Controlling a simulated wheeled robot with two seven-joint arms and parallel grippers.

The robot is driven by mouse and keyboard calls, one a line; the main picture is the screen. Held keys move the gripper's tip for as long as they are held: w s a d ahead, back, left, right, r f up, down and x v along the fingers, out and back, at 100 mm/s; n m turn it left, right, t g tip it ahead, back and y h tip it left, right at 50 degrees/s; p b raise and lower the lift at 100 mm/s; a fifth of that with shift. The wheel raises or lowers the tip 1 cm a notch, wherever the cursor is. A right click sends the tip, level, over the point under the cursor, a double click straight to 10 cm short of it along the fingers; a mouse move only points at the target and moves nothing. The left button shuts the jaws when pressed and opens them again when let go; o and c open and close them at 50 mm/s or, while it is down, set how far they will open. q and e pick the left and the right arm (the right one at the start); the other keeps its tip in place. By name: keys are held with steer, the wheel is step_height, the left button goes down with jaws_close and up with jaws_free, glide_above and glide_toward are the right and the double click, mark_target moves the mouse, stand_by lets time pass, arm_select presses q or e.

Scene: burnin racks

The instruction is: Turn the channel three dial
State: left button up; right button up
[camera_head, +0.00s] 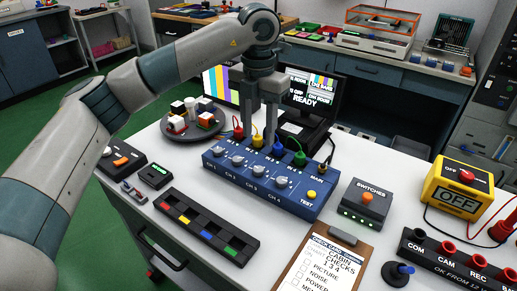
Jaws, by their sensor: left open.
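The blue channel box (300,205) stands on the white table with a row of grey dials marked CH 1 to CH 4. The channel three dial (260,170) is third from the left; its exact pointer angle is too small to read. My left gripper (260,141) points down over the back of the box, behind the dials in the picture. Its two fingers are apart, with a yellow plug (257,139) showing between them. I cannot tell whether they touch it. The dial is in plain view, clear of the fingers. My right gripper is out of view.
Red (238,132), blue (279,142) and green (300,158) plugs stand along the box's back edge. A monitor (312,95) is behind. A switch box (366,203), clipboard (325,262) and black tray (207,229) lie around the box. A round tray (178,130) stands left.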

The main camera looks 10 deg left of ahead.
arm_select(q)
step_height(320, 180, up, 7)
steer(key=shift+f+b, duration=0.15)
steer(key=shift+b, duration=0.15)
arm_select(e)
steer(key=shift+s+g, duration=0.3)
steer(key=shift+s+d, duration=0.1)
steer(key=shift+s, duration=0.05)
